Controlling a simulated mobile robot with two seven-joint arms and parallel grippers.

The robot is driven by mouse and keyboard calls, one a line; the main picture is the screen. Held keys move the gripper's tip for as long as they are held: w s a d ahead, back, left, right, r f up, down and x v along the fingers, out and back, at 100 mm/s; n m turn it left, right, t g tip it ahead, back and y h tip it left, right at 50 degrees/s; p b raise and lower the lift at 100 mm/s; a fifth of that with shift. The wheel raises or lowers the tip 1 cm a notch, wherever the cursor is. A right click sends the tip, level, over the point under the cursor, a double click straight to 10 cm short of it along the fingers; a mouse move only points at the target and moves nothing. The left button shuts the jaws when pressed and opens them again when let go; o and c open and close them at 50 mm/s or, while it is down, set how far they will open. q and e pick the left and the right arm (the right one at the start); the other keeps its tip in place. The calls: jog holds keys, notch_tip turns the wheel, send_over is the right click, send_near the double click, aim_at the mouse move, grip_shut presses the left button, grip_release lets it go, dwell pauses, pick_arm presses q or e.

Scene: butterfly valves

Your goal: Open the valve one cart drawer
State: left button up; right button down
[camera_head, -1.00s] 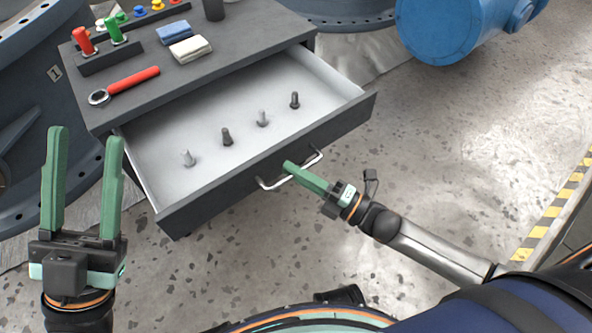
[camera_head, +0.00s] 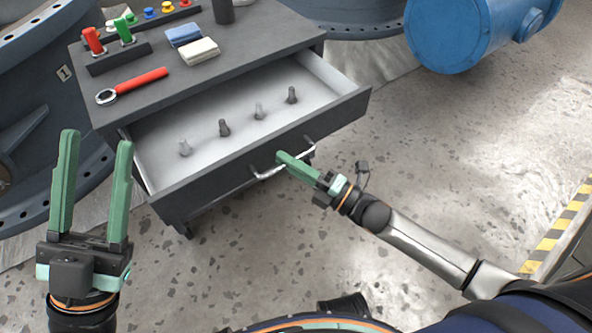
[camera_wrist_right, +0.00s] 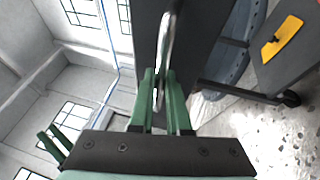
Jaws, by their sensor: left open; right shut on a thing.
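The dark grey cart (camera_head: 262,45) has its drawer (camera_head: 262,170) partly out, showing a pale interior with several bolts standing in it. My right gripper (camera_head: 283,158) is shut on the drawer's silver bar handle (camera_head: 268,172). In the right wrist view, the green fingers (camera_wrist_right: 164,78) close around the handle (camera_wrist_right: 166,35) in front of the dark drawer front (camera_wrist_right: 205,25). My left gripper (camera_head: 97,140) is open and empty, left of the drawer, with its fingers pointing up in the picture.
A red wrench (camera_head: 140,80), cloths (camera_head: 198,50) and a rack of red and green items (camera_head: 125,32) lie on the cart top. A flange marked 1 (camera_head: 64,73) stands left. A blue cylinder (camera_head: 460,35) is at the upper right.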

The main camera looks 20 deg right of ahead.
jog(key=c, duration=0.9)
grip_release()
jog(key=p+v, duration=0.2)
jog(key=v, duration=1)
jog(key=shift+s+d+f+p, duration=0.15)
jog(key=shift+s+p, duration=0.05)
jog(key=shift+p, duration=0.1)
